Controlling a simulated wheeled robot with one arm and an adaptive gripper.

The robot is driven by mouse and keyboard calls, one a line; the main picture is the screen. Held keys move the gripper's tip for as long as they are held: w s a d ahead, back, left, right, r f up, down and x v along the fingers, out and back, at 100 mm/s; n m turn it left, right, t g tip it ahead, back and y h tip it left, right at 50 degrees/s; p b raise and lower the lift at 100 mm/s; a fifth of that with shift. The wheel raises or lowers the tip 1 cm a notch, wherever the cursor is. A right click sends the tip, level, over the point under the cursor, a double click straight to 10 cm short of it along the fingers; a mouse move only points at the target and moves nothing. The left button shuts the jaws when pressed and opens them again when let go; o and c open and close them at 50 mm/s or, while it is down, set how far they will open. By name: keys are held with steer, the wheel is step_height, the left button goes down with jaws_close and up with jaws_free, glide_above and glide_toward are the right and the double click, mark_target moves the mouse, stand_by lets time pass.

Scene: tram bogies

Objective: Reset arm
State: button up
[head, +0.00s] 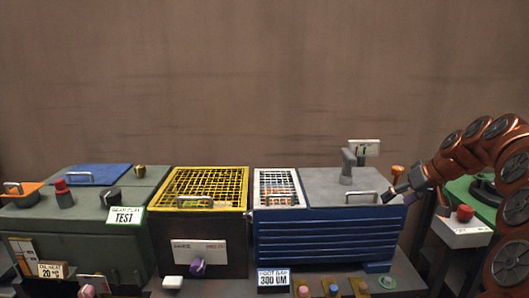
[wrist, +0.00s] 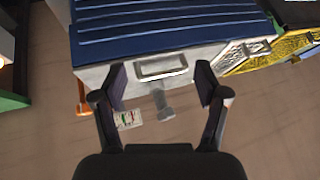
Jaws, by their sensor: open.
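My orange-brown arm reaches in from the right in the head view. My gripper (head: 400,189) is at the right end of the blue ribbed machine (head: 325,238), close to its grey top. In the wrist view my gripper (wrist: 161,78) is open, its two dark fingers spread apart with nothing held between them. A metal handle (wrist: 162,67) on the grey top shows between the fingertips; I cannot tell whether the fingers touch anything. The handle (head: 362,197) also shows in the head view, left of the gripper.
A grey post (head: 347,167) with a small display (head: 364,146) rises behind the handle. Left stand a yellow-grid machine (head: 206,175) and a green machine (head: 95,245). A red button box (head: 462,228) is at right. Several knobs line the front. Above the machines is clear.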

steer(key=s+a+f+n+g, duration=0.1)
steer(key=s+a+f+g, duration=0.1)
steer(key=s+a, duration=0.75)
steer(key=s+a+f+g, duration=0.3)
steer(key=s+a, duration=0.5)
steer(key=a, duration=0.3)
steer(key=s+a+f+m+g+h, duration=0.15)
steer(key=s+f, duration=0.35)
steer(key=s, duration=0.8)
steer(key=s+f+m+g+h, duration=0.15)
steer(key=s+f, duration=0.35)
steer(key=s, duration=0.8)
step_height(320, 180, up, 14)
steer(key=n+p, duration=0.1)
steer(key=p, duration=1.2)
steer(key=shift+w+d+h, duration=0.2)
steer(key=shift+w+h, duration=0.1)
steer(key=shift+h, duration=0.1)
steer(key=shift+f, duration=0.1)
steer(key=shift+c, duration=0.4)
